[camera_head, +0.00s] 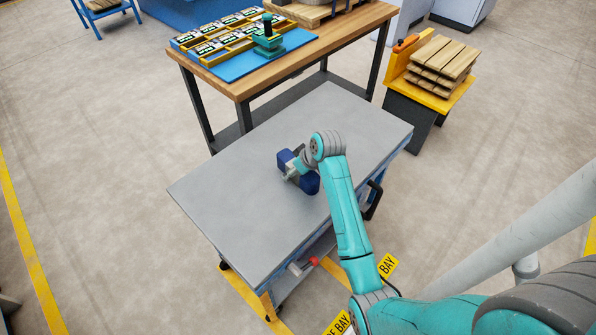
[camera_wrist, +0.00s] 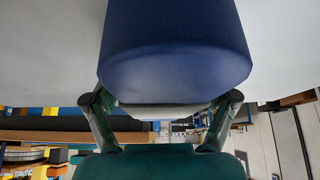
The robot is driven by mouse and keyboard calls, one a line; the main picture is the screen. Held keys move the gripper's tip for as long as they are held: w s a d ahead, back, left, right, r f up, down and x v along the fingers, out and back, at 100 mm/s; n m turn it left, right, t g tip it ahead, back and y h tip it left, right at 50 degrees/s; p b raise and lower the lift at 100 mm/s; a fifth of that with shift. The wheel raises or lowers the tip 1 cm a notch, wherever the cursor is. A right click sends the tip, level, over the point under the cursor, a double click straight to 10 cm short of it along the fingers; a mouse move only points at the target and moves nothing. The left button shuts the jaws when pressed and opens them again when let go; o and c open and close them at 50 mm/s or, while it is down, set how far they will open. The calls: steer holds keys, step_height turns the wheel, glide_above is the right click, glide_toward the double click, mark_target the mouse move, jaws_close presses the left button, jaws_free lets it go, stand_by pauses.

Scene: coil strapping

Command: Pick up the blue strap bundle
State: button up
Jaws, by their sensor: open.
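The blue strap bundle (camera_head: 308,183) is on the grey top of the cart (camera_head: 240,205), near its middle. In the head view, dark blue shows on both sides of my gripper (camera_head: 297,170), which is low over the bundle and hides its middle. In the wrist view the bundle (camera_wrist: 175,50) is a large rounded blue block filling the top centre, very close to the camera. My gripper's fingers (camera_wrist: 161,108) stand apart at either side of its lower edge. Their tips are hidden, so I cannot tell whether they touch it. The jaws are open.
A wooden table (camera_head: 245,87) with a blue mat, yellow-framed trays and a green tool stands behind the cart. A yellow-topped stand (camera_head: 437,95) with stacked wooden slats is at the right. The cart top around the bundle is clear.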

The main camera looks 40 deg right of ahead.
steer(key=shift+f, duration=0.2)
stand_by(0.6)
jaws_close()
